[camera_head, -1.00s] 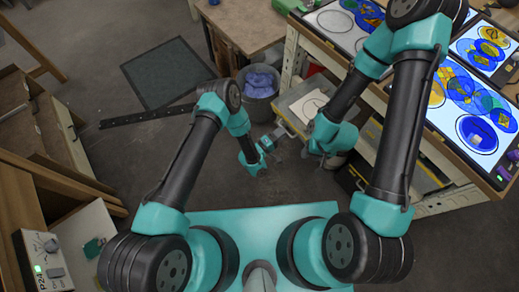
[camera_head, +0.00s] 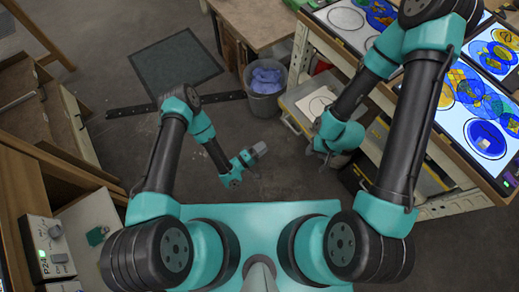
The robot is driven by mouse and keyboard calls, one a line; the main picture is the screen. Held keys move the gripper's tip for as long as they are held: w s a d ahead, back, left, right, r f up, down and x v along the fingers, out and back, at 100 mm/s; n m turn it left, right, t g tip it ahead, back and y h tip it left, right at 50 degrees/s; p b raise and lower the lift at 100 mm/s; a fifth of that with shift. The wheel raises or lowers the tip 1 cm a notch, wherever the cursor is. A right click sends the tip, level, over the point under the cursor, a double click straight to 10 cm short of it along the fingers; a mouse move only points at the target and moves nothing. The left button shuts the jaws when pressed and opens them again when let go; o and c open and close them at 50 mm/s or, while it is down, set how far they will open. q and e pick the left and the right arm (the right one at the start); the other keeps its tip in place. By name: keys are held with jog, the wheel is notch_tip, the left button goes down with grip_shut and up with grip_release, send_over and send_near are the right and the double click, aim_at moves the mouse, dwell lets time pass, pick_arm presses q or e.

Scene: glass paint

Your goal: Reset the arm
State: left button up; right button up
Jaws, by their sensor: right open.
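My left arm (camera_head: 163,165) rises from the left shoulder and bends down over the floor. Its gripper (camera_head: 258,151) hangs above the floor in front of my base, apart from everything, with no object visible in it. Its jaws are too small to judge. My right arm (camera_head: 405,140) is raised high on the right, bent at the elbow. Its gripper (camera_head: 337,160) is mostly hidden below the teal wrist, beside the drawer cabinet, and it is open. I see nothing held there.
A grey bin with a blue bag (camera_head: 265,88) stands beyond the left gripper. A bench with lit panels of coloured glass patterns (camera_head: 480,100) is on the right. A control box (camera_head: 45,248) and wooden shelves (camera_head: 35,130) are on the left. The middle floor is clear.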

pick_arm(q)
jog(key=shift+s+a, duration=0.35)
jog(key=shift+a, duration=0.15)
jog(key=w+a+r+m+g+y, duration=0.2)
jog(key=a+y, duration=0.2)
jog(key=a, duration=0.3)
jog(key=w+a+r+m+g+y, duration=0.2)
jog(key=a+g+y, duration=0.1)
jog(key=a+y, duration=0.3)
jog(key=s+a+r+g+y, duration=0.3)
jog(key=s+a+r+g, duration=0.2)
jog(key=s+a+r, duration=0.5)
jog(key=shift+s+a+m, duration=0.4)
jog(key=shift+s+a, duration=0.15)
jog(key=shift+s, duration=0.25)
